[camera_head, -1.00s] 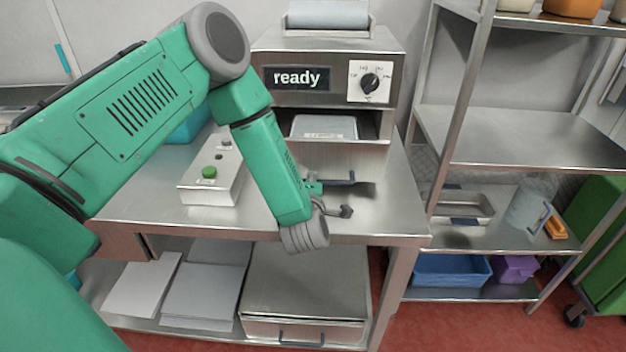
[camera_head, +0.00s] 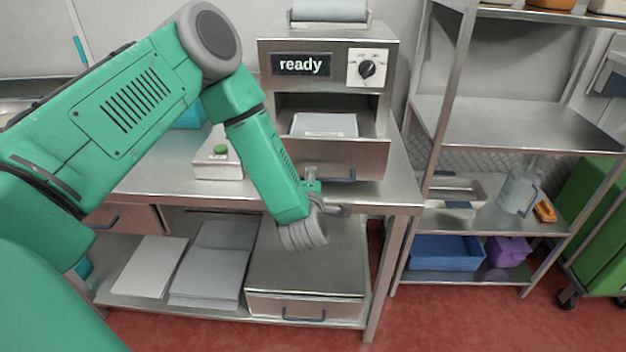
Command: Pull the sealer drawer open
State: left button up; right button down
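The sealer (camera_head: 377,98) is a steel machine with a "ready" display, standing on the steel table. Its drawer (camera_head: 300,157) is partly out, and a pale tray (camera_head: 323,124) shows inside. The dark drawer handle (camera_head: 342,179) is on the drawer front. My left gripper (camera_head: 328,194) is just below and left of the handle, with its wrist in front of the table edge. The finger parts are small and overlap the handle area, so I cannot tell whether they touch or grip it. My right gripper is out of view.
A white control box (camera_head: 217,168) with a green button stands left of the sealer, partly behind my arm. Below the table top is a shelf with white sheets (camera_head: 150,265) and a lidded steel box (camera_head: 305,275). A steel rack (camera_head: 510,125) stands at right; red floor lies in front.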

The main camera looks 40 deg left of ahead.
pick_arm(q)
jog(key=shift+d+r, duration=0.1)
jog(key=shift+d, duration=0.05)
jog(key=shift+s+d, duration=0.2)
jog(key=shift+s, duration=0.1)
jog(key=v, duration=1.1)
jog(key=shift+s+a, duration=0.1)
